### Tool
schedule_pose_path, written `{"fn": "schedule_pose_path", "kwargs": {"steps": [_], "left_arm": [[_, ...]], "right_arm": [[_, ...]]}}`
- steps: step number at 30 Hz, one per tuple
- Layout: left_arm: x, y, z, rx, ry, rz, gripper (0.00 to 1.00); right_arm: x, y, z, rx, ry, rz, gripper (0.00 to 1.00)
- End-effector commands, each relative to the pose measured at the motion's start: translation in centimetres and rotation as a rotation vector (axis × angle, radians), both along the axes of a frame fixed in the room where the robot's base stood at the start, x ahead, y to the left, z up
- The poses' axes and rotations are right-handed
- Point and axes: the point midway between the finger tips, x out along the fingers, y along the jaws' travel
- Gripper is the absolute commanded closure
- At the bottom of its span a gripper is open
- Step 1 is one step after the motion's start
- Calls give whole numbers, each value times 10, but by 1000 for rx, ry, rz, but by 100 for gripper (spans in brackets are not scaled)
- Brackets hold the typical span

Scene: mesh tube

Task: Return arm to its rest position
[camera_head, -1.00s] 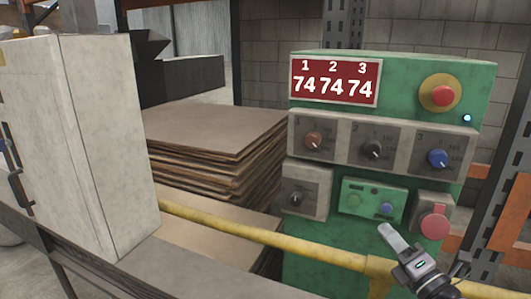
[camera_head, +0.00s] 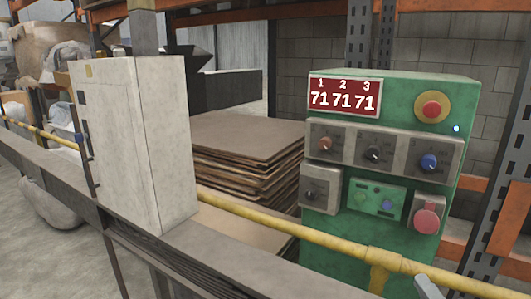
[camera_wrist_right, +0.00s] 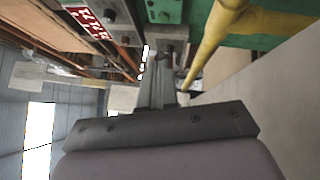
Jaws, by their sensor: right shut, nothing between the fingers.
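My right gripper (camera_head: 428,287) shows only as a grey fingertip at the bottom right edge of the head view, in front of the yellow rail. The rest of that arm is out of frame. In the right wrist view its fingers (camera_wrist_right: 158,82) are together with nothing between them. The green control panel (camera_head: 455,100) stands behind the rail, with a red display (camera_head: 345,97) reading 71 71 71. The display also shows, tilted, in the wrist view (camera_wrist_right: 90,22). My left gripper is not in view.
A yellow rail (camera_head: 270,222) runs across the front of the panel. A pale metal cabinet (camera_head: 150,140) stands at left by a grey beam (camera_head: 225,268). Stacked brown sheets (camera_head: 240,140) lie behind the rail. An orange and grey rack (camera_head: 490,225) stands at right.

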Motion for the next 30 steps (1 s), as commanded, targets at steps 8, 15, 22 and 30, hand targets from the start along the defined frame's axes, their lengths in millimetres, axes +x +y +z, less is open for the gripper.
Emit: {"fn": "schedule_pose_path", "kwargs": {"steps": [8, 15, 22, 30], "left_arm": [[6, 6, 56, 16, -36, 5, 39], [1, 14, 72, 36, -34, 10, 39], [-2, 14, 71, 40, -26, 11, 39], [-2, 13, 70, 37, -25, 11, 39]], "right_arm": [[-91, 48, -72, 872, 449, -119, 100], [-182, 103, -119, 1471, 787, -325, 100], [-209, 122, -130, 1634, 879, -399, 100], [-208, 121, -131, 1631, 877, -397, 100]]}}
